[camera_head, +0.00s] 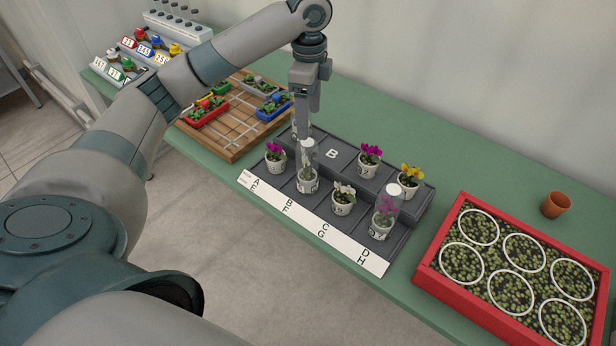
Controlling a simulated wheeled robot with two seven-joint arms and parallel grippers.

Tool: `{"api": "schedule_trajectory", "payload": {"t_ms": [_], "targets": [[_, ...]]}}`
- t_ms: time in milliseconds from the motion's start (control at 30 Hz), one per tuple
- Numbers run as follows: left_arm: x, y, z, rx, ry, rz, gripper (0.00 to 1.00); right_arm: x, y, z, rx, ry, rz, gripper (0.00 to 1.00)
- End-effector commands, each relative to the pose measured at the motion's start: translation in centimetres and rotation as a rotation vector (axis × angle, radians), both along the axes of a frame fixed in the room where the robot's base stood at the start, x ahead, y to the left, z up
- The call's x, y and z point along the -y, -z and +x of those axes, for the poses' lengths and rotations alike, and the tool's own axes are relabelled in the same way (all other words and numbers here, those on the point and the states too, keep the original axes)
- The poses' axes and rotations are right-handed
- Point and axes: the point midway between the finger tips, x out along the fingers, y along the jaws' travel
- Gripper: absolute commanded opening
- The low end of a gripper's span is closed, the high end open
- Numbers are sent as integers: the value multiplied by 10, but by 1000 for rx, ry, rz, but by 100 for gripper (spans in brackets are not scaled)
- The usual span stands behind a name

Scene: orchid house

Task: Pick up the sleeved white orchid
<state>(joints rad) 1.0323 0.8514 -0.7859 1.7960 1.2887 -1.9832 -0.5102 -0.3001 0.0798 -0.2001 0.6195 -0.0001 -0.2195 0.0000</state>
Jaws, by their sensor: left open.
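The sleeved white orchid (308,178) stands upright in a white pot inside a clear sleeve, in the front row of the dark stepped rack (403,243). Its flower looks pale through the sleeve. My left gripper (304,132) points straight down at the top of this sleeve, open. In this view its fingers overlap the sleeve's upper end; I cannot tell whether they touch it. Another pale pot or sleeve behind the fingers is mostly hidden. My right gripper is not in view.
Close by stand a magenta orchid (276,156), an unsleeved white orchid (343,198) and a sleeved magenta orchid (385,220). Magenta (369,160) and yellow (410,180) orchids stand behind. A red-rimmed tray (430,272) and terracotta pot (556,205) lie right; a wooden board (233,148) left.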

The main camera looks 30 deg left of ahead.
Motion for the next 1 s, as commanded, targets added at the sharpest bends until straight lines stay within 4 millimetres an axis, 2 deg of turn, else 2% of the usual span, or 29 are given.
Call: {"api": "schedule_trajectory", "payload": {"t_ms": [167, 267, 733, 1000], "targets": [[0, 12, -1, -3, 0, -1, 70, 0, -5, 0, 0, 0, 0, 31], [0, 25, -1, -4, 0, 1, 70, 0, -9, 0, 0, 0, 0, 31], [0, 105, -1, -3, 0, 0, 70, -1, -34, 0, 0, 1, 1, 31], [0, 122, 0, 0, 0, 0, 70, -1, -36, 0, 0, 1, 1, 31]]}}
